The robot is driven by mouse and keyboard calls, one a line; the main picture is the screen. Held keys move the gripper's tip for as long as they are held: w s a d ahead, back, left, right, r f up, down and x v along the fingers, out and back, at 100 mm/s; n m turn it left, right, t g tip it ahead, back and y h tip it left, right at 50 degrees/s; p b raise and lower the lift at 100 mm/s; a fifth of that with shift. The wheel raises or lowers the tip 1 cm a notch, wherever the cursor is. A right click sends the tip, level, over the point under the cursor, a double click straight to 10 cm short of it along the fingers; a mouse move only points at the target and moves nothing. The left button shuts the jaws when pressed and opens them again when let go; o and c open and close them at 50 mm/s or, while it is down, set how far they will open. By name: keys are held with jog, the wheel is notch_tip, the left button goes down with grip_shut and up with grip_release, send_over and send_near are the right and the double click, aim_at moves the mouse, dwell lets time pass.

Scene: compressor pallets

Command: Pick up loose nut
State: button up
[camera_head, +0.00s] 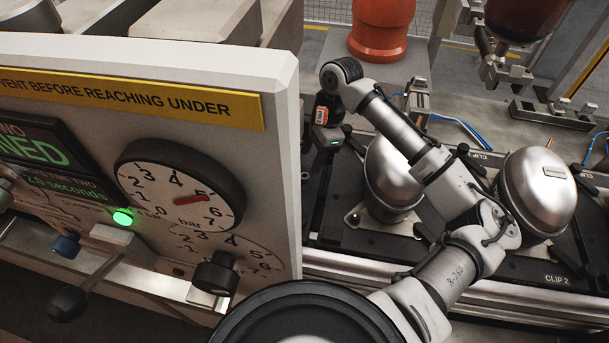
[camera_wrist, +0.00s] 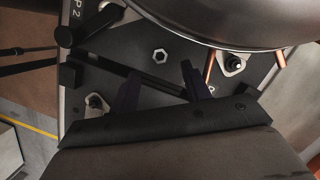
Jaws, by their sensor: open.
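The loose nut (camera_wrist: 161,54) is a small silver hexagonal ring lying flat on the dark pallet plate (camera_wrist: 135,50) in the wrist view. My gripper (camera_wrist: 161,70) is open and empty, with its two dark fingers spread apart. The nut shows just beyond the fingertips, roughly centred between them, and the gap in height cannot be told. In the head view, my gripper hangs low at the end of my arm, over the left part of the pallet; its fingers and the nut cannot be made out there.
A rounded metal compressor (camera_wrist: 235,20) stands close beyond the nut, with a copper tube (camera_wrist: 210,68) and a bolted foot (camera_wrist: 235,63). Another compressor (camera_head: 540,190) stands at right in the head view. A control panel with a gauge (camera_head: 180,195) fills the left.

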aim_at(305, 175)
jog(key=x, duration=0.5)
jog(key=shift+f, duration=0.35)
jog(key=shift+c, duration=0.2)
grip_shut()
jog(key=shift+r, duration=0.1)
